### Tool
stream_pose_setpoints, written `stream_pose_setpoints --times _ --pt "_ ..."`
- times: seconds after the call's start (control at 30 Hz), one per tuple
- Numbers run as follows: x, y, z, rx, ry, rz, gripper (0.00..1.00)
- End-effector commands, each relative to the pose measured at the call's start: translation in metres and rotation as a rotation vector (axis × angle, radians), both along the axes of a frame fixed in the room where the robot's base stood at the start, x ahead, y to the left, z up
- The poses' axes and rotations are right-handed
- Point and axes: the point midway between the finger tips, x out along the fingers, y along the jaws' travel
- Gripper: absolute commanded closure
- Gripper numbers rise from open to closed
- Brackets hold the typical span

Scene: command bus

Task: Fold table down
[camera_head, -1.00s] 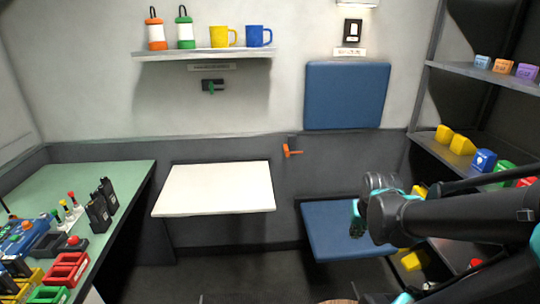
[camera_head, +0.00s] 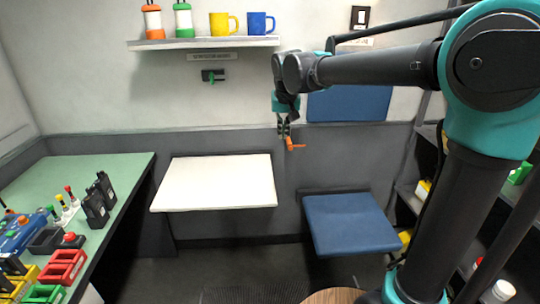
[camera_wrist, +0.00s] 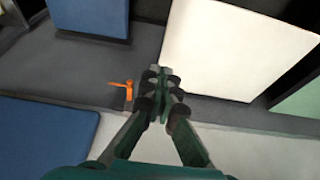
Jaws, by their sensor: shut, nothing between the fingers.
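The white table (camera_head: 215,183) stands out level from the grey lower wall, left of centre in the head view. In the wrist view the white table (camera_wrist: 235,45) fills the upper right. An orange handle (camera_head: 294,145) is on the wall just right of the table. It also shows in the wrist view (camera_wrist: 126,88), left of the fingers. My gripper (camera_head: 284,131) points down in front of the wall, next to the orange handle. In the wrist view my gripper (camera_wrist: 162,72) has its fingers together and empty, apart from the handle in the picture. Whether it touches the handle is unclear.
A blue seat (camera_head: 350,222) is folded out right of the table, with a blue backrest (camera_head: 350,104) above it. A shelf (camera_head: 203,43) with lanterns and mugs is above. A green desk (camera_head: 95,170) with radios and bins is at left.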

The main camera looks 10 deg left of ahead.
Motion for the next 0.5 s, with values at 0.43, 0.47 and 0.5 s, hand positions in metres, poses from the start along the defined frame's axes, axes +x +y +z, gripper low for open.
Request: stream_pose_setpoints --times 0.43,0.47,0.5 --pt "0.014 0.046 -0.001 -0.003 0.001 0.022 1.00" --pt "0.016 0.047 -0.007 -0.003 0.001 0.022 1.00" --pt "0.018 0.047 -0.014 -0.003 0.001 0.022 1.00"
